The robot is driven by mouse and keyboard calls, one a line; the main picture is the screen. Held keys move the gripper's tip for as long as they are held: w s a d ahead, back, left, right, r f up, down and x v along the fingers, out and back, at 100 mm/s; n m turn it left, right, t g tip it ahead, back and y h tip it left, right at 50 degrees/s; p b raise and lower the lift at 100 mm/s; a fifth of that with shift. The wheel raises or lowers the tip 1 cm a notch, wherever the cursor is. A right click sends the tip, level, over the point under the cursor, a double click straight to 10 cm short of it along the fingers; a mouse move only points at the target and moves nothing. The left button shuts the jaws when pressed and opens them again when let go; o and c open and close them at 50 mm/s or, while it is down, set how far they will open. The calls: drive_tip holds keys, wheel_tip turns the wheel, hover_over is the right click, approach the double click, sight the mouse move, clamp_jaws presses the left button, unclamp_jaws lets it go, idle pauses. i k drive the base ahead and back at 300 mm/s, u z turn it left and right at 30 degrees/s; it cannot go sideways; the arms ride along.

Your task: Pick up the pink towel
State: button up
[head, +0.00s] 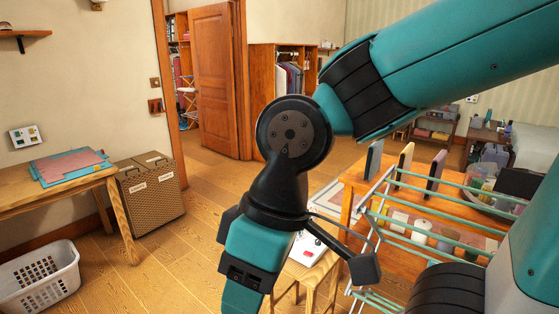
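On the wooden table at the left of the head view lies a flat, folded pink cloth (72,164) with teal showing around it. It may be the pink towel, but I cannot tell for sure. My wrist hides part of the gripper.
A white laundry basket (40,278) and a brown hamper (148,192) stand by the left table (125,220). A green-barred drying rack (420,190) and a wooden table with bottles are at right. Behind my gripper is a wooden stool (312,274). Floor is clear mid-left.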

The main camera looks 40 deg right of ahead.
sight(436, 174)
drive_tip(key=i, duration=4.75)
drive_tip(key=z, duration=2.05)
drive_tip(key=i, duration=3.15)
drive_tip(key=z, duration=2.65)
